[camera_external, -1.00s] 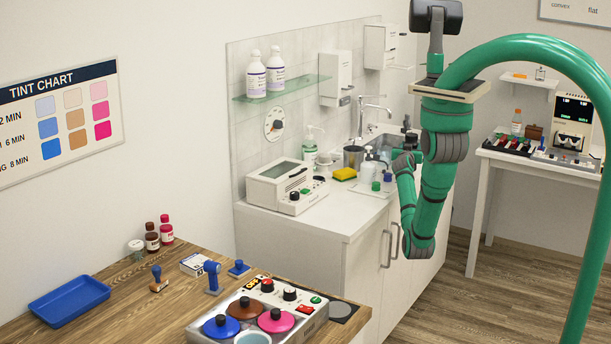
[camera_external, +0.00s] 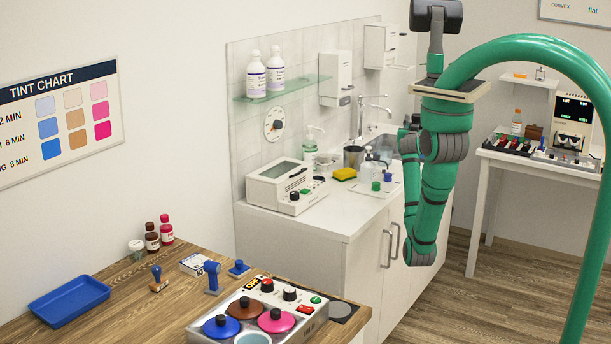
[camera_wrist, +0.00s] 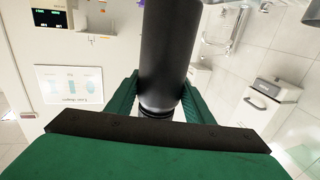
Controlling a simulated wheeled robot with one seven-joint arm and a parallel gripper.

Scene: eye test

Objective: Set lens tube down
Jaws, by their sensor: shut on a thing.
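The lens tube (camera_wrist: 170,45) is a thick black cylinder, large in the wrist view. It runs from the top edge down between the green fingers of my gripper (camera_wrist: 158,100), which is shut on it. The tube's far end is cut off by the top of the picture. In the external view my gripper is mostly hidden behind my green arm, near the sink, and I cannot make out the tube clearly there. No surface shows touching the tube.
The white counter (camera_external: 335,215) holds a white machine (camera_external: 285,187), a yellow sponge (camera_external: 345,174) and a tray with small bottles (camera_external: 378,190). A white side table (camera_external: 530,166) with instruments stands at the right. A wooden table (camera_external: 130,300) is in front. Open floor lies between them.

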